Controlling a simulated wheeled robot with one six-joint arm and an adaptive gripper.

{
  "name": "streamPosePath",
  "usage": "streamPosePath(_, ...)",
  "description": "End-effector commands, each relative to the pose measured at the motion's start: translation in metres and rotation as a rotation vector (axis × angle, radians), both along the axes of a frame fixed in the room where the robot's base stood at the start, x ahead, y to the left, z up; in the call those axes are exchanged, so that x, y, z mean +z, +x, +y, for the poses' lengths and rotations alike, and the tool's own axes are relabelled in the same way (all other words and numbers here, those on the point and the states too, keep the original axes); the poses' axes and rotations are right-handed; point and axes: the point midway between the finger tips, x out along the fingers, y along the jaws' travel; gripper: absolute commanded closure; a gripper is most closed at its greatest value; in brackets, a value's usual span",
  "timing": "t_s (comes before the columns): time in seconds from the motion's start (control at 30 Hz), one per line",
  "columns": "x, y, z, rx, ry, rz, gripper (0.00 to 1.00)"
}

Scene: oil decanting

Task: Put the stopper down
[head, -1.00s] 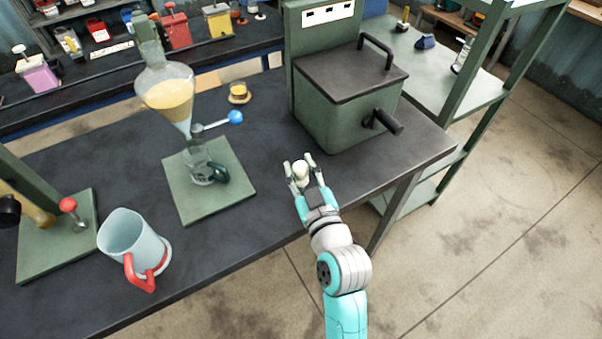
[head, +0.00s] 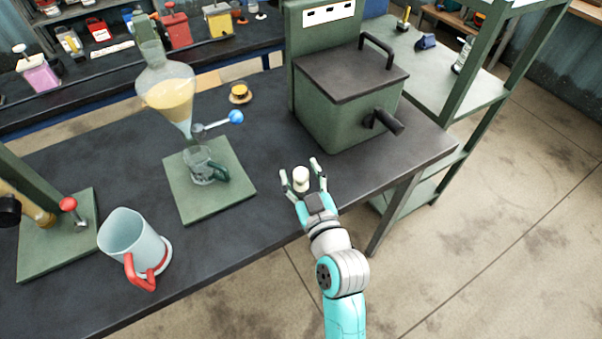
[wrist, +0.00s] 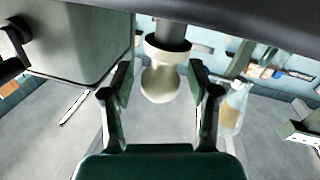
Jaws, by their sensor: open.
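The stopper (head: 301,179) is a small cream-white piece near the front edge of the dark table, in front of the green box. It also shows in the wrist view (wrist: 160,84), between the finger pads. My gripper (head: 304,178) is open, with one finger on each side of the stopper. In the wrist view a gap shows between the stopper and each finger of my gripper (wrist: 163,88). The stopper's underside is hard to make out.
The green lidded box (head: 348,105) with a side handle stands just behind my gripper. A glass mug (head: 205,168) sits on a green base plate (head: 233,190) under the funnel. A clear pitcher (head: 126,236) with a red handle stands at front left. Bare table lies between.

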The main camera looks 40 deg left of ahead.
Motion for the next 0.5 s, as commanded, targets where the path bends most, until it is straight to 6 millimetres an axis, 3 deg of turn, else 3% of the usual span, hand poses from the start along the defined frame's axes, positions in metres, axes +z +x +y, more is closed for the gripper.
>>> streamPosePath(0.17, 0.0, -0.01, -0.015, -0.001, -0.001, 0.0, 0.4)
streamPosePath(0.5, 0.0, -0.045, -0.068, -0.002, 0.0, 0.001, 0.4)
